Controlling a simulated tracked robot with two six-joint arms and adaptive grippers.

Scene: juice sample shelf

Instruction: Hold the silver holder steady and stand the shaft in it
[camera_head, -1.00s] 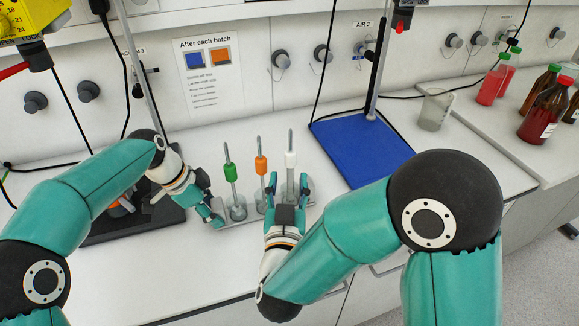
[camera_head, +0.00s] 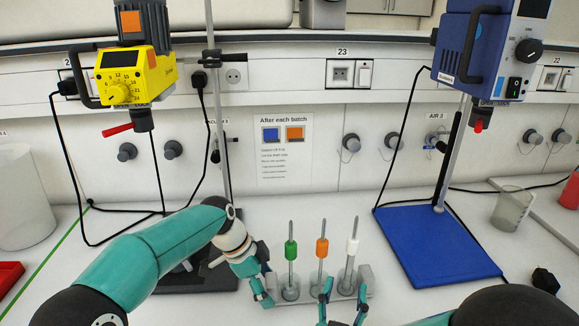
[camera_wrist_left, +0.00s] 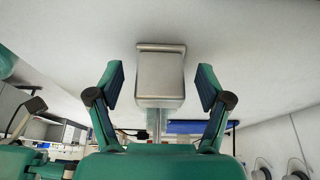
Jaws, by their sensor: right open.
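The silver holder (camera_head: 304,298) lies on the white bench and also shows end-on in the left wrist view (camera_wrist_left: 161,76). Three thin metal shafts stand upright in it: one with a green collar (camera_head: 291,250), one orange (camera_head: 322,248), one white (camera_head: 352,246). My left gripper (camera_head: 266,279) is at the holder's left end. In the left wrist view its open fingers (camera_wrist_left: 161,88) flank the holder's end block, with a gap on each side. My right gripper (camera_head: 344,290) is open and empty at the near side of the holder, below the orange and white shafts; its lower part is cut off.
A blue stand base (camera_head: 435,245) with a blue stirrer (camera_head: 485,50) is at the right. A dark stand base (camera_head: 200,282) with a yellow stirrer (camera_head: 125,75) is behind my left arm. A glass beaker (camera_head: 512,210) stands at the far right. A posted notice (camera_head: 285,150) is on the back wall.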

